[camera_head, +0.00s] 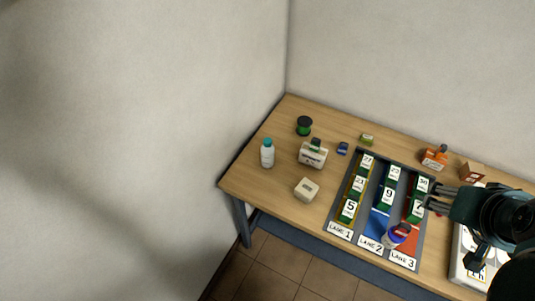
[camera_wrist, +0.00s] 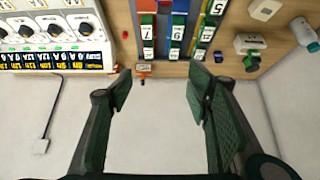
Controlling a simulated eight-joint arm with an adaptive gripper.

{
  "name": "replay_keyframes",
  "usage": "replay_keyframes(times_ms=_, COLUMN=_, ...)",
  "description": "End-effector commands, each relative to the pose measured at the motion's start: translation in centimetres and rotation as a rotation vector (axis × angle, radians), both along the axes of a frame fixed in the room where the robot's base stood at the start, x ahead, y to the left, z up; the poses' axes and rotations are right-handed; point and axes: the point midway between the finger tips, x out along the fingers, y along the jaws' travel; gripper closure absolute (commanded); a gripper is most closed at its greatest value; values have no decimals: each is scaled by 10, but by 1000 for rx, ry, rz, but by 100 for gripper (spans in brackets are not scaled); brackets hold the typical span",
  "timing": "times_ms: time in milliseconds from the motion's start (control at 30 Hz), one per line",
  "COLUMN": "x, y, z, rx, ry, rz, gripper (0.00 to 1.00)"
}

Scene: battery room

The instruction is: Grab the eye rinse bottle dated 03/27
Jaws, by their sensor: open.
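A white bottle with a teal cap (camera_head: 267,155) stands upright near the left edge of the wooden table; its label is too small to read, so I cannot tell its date. It also shows at the right edge of the wrist view (camera_wrist: 302,31). A blue-and-white item with a dark red top (camera_head: 397,236) sits at the front of the lane tray between lanes 2 and 3; I cannot tell whether it is a bottle. My gripper (camera_head: 434,198) is open and empty by the lane tray's right side, well away from the white bottle. Its spread fingers show in the wrist view (camera_wrist: 160,82).
The lane tray (camera_head: 333,213) holds several numbered green blocks. Between it and the white bottle stand a cream device with a handle (camera_head: 313,157) and a small cream box (camera_head: 306,190). A dark green spool (camera_head: 304,126) is behind. A panel with knobs (camera_wrist: 48,30) shows in the wrist view.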

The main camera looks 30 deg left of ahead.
Motion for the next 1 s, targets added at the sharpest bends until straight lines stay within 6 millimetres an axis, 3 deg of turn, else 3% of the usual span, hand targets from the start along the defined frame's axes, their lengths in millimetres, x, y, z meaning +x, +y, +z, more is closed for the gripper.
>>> replay_keyframes(times_ms=467, x=0, y=0, z=49, rx=0, ry=0, rz=0, gripper=50)
replay_keyframes(times_ms=1000, x=35, y=42, z=70, rx=-32, ry=73, rz=139, gripper=50)
